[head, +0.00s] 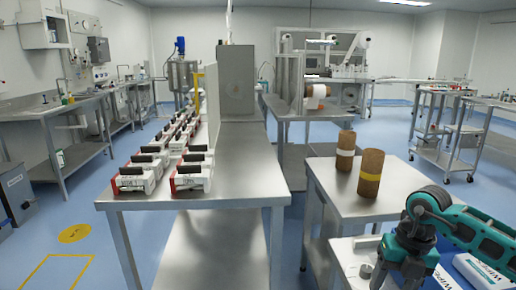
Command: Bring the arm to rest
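My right arm comes in from the right edge in the head view, teal and black, bent over a light-topped surface at the lower right. Its end, with my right gripper (405,272), points down close to that surface near the bottom edge. The fingers are dark and too small to tell open from shut, and I cannot tell whether anything is between them. My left arm and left gripper are not in view.
White-and-blue boxes (484,274) lie beneath my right arm. Two brown rolls (371,174) stand upright on a steel table (332,184) just beyond. A long steel table (240,172) at the centre-left bears rows of white-and-red units (190,172). Blue floor is open at the left.

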